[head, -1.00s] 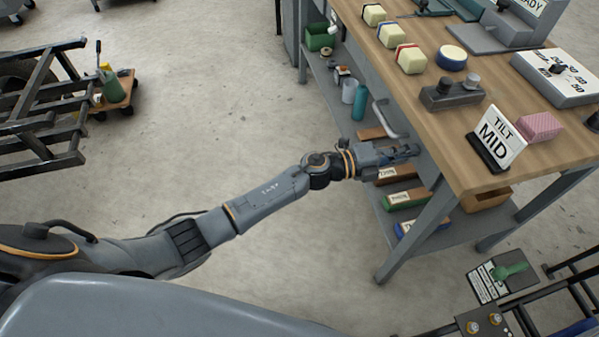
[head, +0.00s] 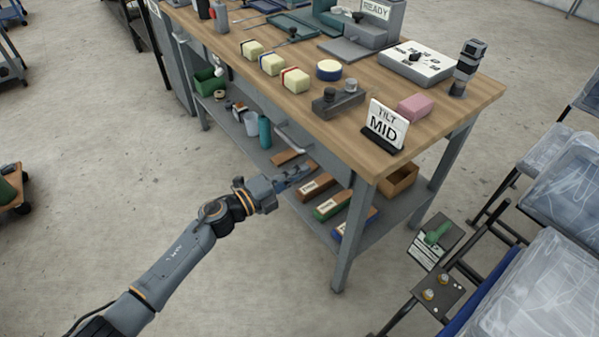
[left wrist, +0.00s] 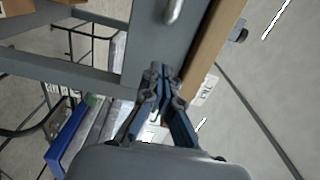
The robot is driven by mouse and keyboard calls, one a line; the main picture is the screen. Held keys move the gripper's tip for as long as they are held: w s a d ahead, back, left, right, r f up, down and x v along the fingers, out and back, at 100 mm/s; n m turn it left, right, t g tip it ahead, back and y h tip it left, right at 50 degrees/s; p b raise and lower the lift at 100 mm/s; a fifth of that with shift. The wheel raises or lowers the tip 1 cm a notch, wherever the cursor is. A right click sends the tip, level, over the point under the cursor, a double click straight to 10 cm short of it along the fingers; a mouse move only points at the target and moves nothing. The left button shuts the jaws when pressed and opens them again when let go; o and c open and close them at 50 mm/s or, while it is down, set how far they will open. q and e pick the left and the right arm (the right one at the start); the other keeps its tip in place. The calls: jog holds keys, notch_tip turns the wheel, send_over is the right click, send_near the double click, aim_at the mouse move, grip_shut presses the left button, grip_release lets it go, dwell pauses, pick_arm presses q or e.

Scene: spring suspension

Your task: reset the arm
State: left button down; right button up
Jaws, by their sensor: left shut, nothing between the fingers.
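My left arm comes in from the lower left in the head view. Its left gripper (head: 292,176) is shut and empty at the near side of the workbench, by the lower shelf and below the tabletop edge. In the left wrist view the left gripper (left wrist: 160,78) shows its fingers together, with grey bench frame parts behind them. The wooden workbench (head: 455,100) carries a sign reading TILT MID (head: 386,127) near its front corner. My right gripper is in neither view.
The lower shelf (head: 365,240) holds labelled boxes, a teal bottle (head: 265,132) and a green bin (head: 209,80). A bench leg (head: 345,235) stands right of the gripper.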

pick_arm(q)
jog(key=v, duration=0.8)
jog(key=a+f+n+t+y, duration=0.4)
jog(key=a+f+n+y, duration=0.5)
jog(key=f+n, duration=0.45)
jog(key=s+a+f+n+g+y, duration=0.35)
jog(key=s+f, duration=0.35)
jog(key=f, duration=0.3)
jog(key=s+a+f+n+g+y, duration=0.2)
jog(key=s+a+f+n, duration=0.3)
jog(key=f, duration=0.4)
jog(key=s+f+n+g, duration=0.3)
jog(key=s+f, duration=0.2)
jog(key=s, duration=0.6)
jog(key=s+f+n+g, duration=0.2)
jog(key=s+f+g, duration=0.2)
jog(key=s, duration=0.6)
jog(key=s+a+r+p, duration=0.1)
jog(key=s+r+p, duration=0.3)
jog(key=s+p, duration=0.9)
jog(key=shift+a+r+p, duration=0.15)
jog(key=shift+a+p, duration=0.25)
jog(key=shift+p, duration=0.45)
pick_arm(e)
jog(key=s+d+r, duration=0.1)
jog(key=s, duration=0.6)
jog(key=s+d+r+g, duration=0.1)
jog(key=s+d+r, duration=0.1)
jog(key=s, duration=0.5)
